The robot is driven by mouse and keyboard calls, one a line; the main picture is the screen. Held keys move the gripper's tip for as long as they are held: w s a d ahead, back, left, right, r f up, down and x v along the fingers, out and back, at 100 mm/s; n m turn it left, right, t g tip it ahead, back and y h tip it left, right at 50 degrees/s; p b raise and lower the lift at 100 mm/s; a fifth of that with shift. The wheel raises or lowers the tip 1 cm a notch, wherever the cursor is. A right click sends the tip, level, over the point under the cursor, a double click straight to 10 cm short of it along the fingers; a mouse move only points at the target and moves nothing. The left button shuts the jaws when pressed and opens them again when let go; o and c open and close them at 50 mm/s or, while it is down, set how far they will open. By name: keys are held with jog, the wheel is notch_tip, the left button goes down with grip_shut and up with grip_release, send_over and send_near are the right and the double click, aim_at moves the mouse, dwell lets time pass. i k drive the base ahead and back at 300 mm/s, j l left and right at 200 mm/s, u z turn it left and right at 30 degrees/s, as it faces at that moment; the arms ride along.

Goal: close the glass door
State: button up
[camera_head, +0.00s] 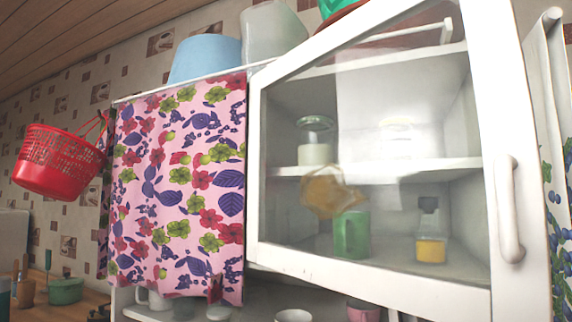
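The glass door (503,110) fills the right half of the head view. It has a white frame around a clear pane, with a white vertical handle (508,210) on its right side. The door seems to stand out from the white cabinet, with its handle side nearer to me, but I cannot tell how far it is open. Through the pane I see shelves with a lidded jar (314,150), a green mug (351,235) and a bottle with yellow contents (431,235). My gripper is not in view.
A pink flowered cloth (180,185) hangs left of the door. A red basket (58,165) hangs on the tiled wall. A blue tub (205,60) and a pale container (272,30) stand on top. Cups, including a white one (293,315), stand below the door.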

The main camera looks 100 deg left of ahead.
aim_at(520, 291)
jog(key=u, duration=1.85)
